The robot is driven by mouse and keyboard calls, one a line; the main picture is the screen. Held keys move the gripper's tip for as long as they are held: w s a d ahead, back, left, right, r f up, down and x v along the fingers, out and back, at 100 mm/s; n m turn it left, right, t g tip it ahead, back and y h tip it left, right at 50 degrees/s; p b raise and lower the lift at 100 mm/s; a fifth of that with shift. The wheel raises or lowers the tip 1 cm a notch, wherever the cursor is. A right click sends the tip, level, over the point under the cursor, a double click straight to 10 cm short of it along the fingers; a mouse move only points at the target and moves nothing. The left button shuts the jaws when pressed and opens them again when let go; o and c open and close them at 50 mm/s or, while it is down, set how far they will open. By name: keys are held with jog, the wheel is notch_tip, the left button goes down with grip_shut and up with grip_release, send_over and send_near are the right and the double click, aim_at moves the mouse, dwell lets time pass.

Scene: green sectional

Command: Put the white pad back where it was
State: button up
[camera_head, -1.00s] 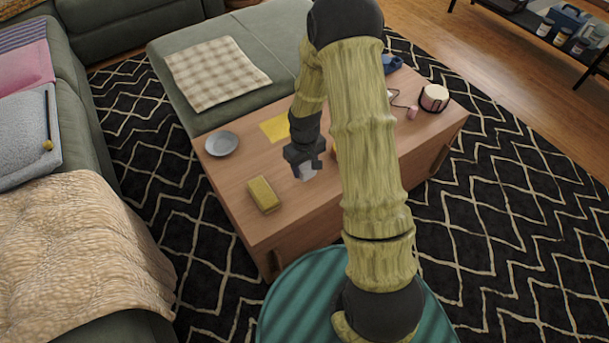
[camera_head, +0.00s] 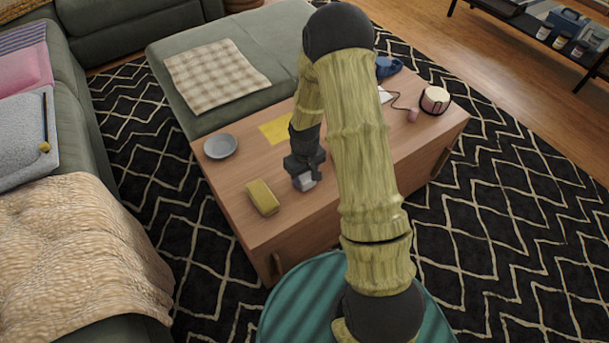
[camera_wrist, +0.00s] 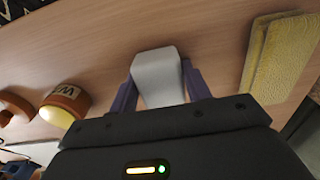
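The white pad (camera_wrist: 158,78) is between the two fingers of my gripper (camera_wrist: 160,88) in the wrist view, with a finger against each side. In the head view the pad (camera_head: 304,183) shows as a small pale block under my gripper (camera_head: 304,172), low over the front part of the wooden coffee table (camera_head: 235,190). My gripper hides its upper part. I cannot tell whether its underside touches the table.
A yellow sponge-like block (camera_head: 263,197) lies left of my gripper. A grey plate (camera_head: 220,146) and a yellow sheet (camera_head: 276,129) are farther back. Orange-brown round containers (camera_wrist: 66,104) show at left in the wrist view. My arm hides part of the table.

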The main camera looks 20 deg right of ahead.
aim_at(304, 175)
jog(key=o, duration=0.3)
jog(key=shift+r, duration=0.15)
jog(key=shift+r+p, duration=2.4)
jog(key=shift+r, duration=3.65)
